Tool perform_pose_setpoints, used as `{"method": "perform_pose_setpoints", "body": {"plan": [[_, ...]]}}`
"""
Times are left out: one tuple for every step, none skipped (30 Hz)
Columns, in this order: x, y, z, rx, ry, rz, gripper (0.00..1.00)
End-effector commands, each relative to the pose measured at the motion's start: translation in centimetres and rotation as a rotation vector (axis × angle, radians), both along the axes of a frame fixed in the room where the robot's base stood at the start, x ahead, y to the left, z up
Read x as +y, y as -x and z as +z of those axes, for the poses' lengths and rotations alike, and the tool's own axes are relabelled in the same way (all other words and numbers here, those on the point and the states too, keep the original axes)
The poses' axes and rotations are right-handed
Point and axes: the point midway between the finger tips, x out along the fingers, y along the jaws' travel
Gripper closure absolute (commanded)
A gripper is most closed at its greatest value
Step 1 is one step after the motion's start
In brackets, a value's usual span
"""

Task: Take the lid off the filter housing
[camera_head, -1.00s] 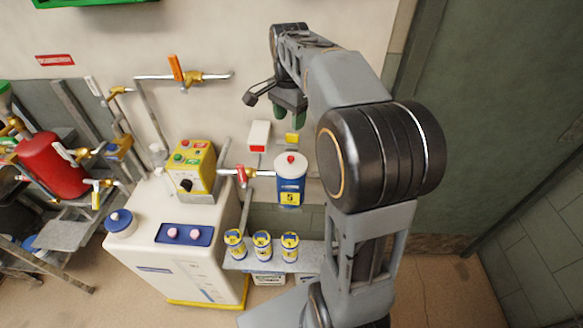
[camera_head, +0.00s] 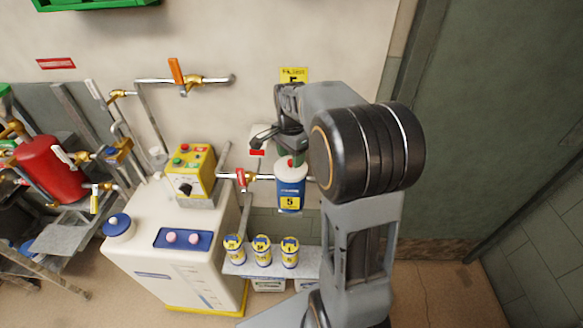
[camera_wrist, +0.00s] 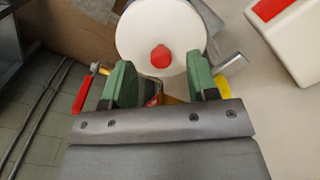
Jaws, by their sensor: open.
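The filter housing (camera_head: 291,194) is a blue cylinder with a yellow label marked 5, on a pipe at the wall. Its white lid (camera_head: 286,172) has a small red knob and sits on top; in the wrist view the lid (camera_wrist: 160,40) is a round white disc with the red knob (camera_wrist: 161,56) at its middle. My gripper (camera_head: 291,156) is just above the lid. In the wrist view my gripper (camera_wrist: 162,80) is open, its green fingers either side of the knob's line, not touching the knob. Part of the lid is hidden behind my gripper in the head view.
A red-handled valve (camera_head: 241,178) is on the pipe left of the housing. Several yellow-and-blue cans (camera_head: 262,251) stand on a shelf (camera_head: 238,267) below. A white cabinet (camera_head: 150,262) with a yellow control box (camera_head: 190,172) stands at left. A white box with red (camera_wrist: 290,30) is close by.

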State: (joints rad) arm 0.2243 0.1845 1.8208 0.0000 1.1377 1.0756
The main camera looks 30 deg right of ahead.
Motion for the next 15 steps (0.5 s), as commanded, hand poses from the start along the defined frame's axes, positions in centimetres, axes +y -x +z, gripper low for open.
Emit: {"method": "perform_pose_setpoints", "body": {"plan": [[0.0,0.0,-0.6,0.001,-0.001,0.0,0.47],[0.0,0.0,-0.9,0.001,-0.001,0.0,0.47],[0.0,0.0,-1.2,0.001,-0.001,0.0,0.47],[0.0,0.0,-1.4,0.0,0.0,0.0,0.47],[0.0,0.0,-1.6,0.0,0.0,0.0,0.47],[0.0,0.0,-1.7,-0.001,0.001,0.0,0.47],[0.0,0.0,-1.7,-0.001,0.001,0.0,0.47],[0.0,0.0,-1.8,-0.001,0.001,0.0,0.47],[0.0,0.0,-1.8,-0.001,0.001,0.0,0.47],[0.0,0.0,-1.8,-0.002,0.0,0.0,0.47],[0.0,0.0,-1.8,-0.002,0.0,0.0,0.47],[0.0,0.0,-1.8,-0.001,0.001,0.0,0.47],[0.0,0.0,-1.8,-0.001,0.001,0.0,0.47],[0.0,0.0,-1.8,-0.001,0.001,0.0,0.48],[0.0,0.0,-1.8,-0.001,0.001,0.0,0.52]]}}
